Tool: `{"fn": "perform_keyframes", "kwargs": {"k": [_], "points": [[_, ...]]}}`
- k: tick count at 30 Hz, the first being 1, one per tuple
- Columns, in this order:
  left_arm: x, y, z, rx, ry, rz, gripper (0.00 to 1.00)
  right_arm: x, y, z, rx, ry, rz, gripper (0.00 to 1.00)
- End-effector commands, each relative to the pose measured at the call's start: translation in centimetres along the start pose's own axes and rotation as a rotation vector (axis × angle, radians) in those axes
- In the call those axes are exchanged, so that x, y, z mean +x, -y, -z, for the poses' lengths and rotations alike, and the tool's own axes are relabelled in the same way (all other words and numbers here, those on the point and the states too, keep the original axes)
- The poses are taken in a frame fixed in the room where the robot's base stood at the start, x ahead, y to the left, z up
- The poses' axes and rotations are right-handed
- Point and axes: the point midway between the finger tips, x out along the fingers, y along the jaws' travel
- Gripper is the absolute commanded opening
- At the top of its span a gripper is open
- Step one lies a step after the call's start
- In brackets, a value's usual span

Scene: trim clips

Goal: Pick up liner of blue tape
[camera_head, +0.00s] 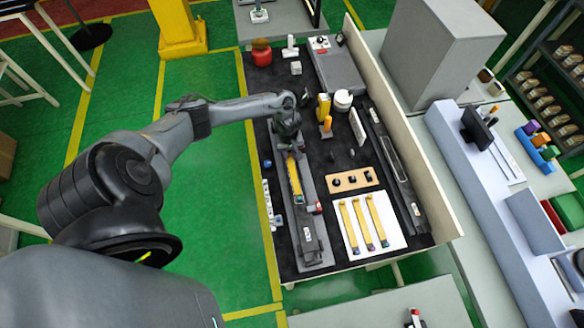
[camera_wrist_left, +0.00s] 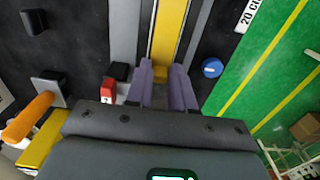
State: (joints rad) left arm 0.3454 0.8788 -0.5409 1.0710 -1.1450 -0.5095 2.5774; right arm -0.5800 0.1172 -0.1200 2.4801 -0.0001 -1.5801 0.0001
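A yellow strip (camera_head: 294,178) lies in a long grey fixture (camera_head: 310,222) on the black table mat, with a small bluish end towards the front. My left gripper (camera_head: 288,128) is above the fixture's far end. In the left wrist view, my left gripper (camera_wrist_left: 161,88) has two purple fingers apart, with the yellow strip (camera_wrist_left: 169,28) running away beyond the gap. Nothing shows clearly held. A small round blue piece (camera_wrist_left: 212,67) lies on the mat beside the fixture; it also shows in the head view (camera_head: 267,163). No separate liner can be made out. My right gripper is out of view.
A white sheet (camera_head: 393,217) with three yellow strips lies right of the fixture, below a wooden block (camera_head: 353,180) with black knobs. A yellow bottle (camera_head: 323,107), white jar (camera_head: 343,99) and red pot (camera_head: 262,56) stand farther back. A pale wall (camera_head: 400,120) edges the right side.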

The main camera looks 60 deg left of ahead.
Motion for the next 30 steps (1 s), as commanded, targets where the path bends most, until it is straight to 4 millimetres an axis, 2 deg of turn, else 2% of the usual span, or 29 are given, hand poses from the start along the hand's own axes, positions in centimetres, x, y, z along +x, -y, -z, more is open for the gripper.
{"fn": "perform_keyframes", "kwargs": {"k": [1, 4, 17, 23, 27, 30], "points": [[0.0, 0.0, 0.0, 0.000, 0.000, 0.000, 0.14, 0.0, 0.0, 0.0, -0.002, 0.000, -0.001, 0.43], [0.0, 0.0, 0.0, 0.000, 0.000, 0.000, 0.00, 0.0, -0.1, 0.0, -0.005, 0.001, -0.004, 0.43], [-0.3, 0.0, 0.0, 0.000, 0.000, 0.000, 0.00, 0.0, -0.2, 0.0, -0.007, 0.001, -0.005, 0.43], [-1.9, 0.0, 0.0, 0.001, 0.001, -0.002, 0.00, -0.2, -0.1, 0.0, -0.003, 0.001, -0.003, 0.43], [-4.3, -0.1, 0.1, 0.002, -0.002, -0.003, 0.00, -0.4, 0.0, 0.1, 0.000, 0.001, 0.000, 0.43], [-5.3, -1.3, -1.8, 0.005, 0.003, -0.004, 0.00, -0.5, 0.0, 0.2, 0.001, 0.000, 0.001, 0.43]]}}
